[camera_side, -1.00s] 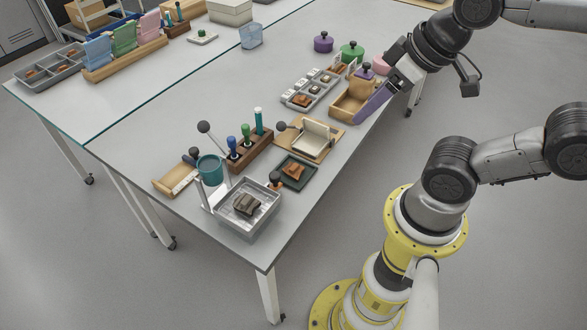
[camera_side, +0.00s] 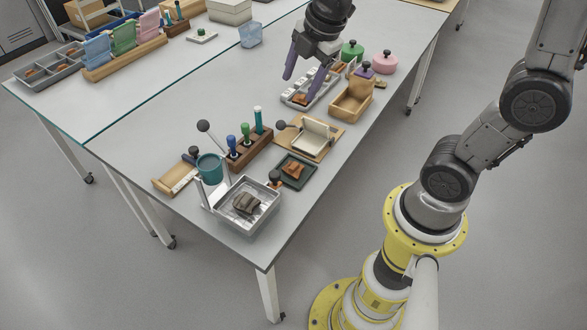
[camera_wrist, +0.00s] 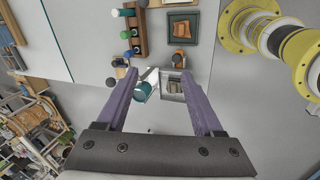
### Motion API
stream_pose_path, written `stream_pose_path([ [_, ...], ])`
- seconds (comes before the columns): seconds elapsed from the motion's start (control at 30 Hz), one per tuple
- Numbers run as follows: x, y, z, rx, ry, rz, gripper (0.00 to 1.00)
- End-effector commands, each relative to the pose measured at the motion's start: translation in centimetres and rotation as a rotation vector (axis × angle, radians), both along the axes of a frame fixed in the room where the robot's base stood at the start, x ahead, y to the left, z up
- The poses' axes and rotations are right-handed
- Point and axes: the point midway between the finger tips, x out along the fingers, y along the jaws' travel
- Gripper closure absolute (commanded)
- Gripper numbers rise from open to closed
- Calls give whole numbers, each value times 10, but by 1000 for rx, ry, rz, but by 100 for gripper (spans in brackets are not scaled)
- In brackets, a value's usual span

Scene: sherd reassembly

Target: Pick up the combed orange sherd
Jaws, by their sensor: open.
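An orange-brown sherd (camera_side: 294,170) lies on a dark green square tray (camera_side: 283,178) near the table's front edge. In the wrist view, the sherd (camera_wrist: 181,29) is at the top, beyond my fingertips. Its surface marking is too small to make out. My gripper (camera_side: 300,86) has two purple fingers, spread apart with nothing between them. It hangs over the grey compartment tray (camera_side: 322,97), well behind the green tray. In the wrist view my gripper (camera_wrist: 159,74) is open, pointing toward the work area. Small sherds in the compartment tray are partly hidden by the fingers.
A metal tray with a dark brown sherd (camera_side: 247,203) stands in front of the green tray. A cream press-like fixture (camera_side: 315,137), a tool rack (camera_side: 249,149) and a teal cup (camera_side: 210,168) surround it. A wooden box (camera_side: 352,103) and lidded pots stand behind. The table's left middle is clear.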

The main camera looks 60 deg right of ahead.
Motion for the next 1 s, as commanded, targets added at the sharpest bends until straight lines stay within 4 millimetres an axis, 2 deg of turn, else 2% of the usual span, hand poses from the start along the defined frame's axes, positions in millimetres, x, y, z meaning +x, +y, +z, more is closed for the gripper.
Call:
stream_pose_path([
  [0.03,15,-6,-21,-19,54,59,31],
  [0.13,35,-15,-58,-39,140,154,31],
  [0.23,44,-23,-95,-33,220,181,31],
  [0.33,45,-29,-124,-16,287,168,31],
  [0.4,42,-31,-138,-6,323,160,31],
  [0.67,35,-34,-169,4,359,149,31],
  [0.9,34,-34,-214,4,359,149,31],
  [1.0,35,-34,-226,4,357,149,31],
])
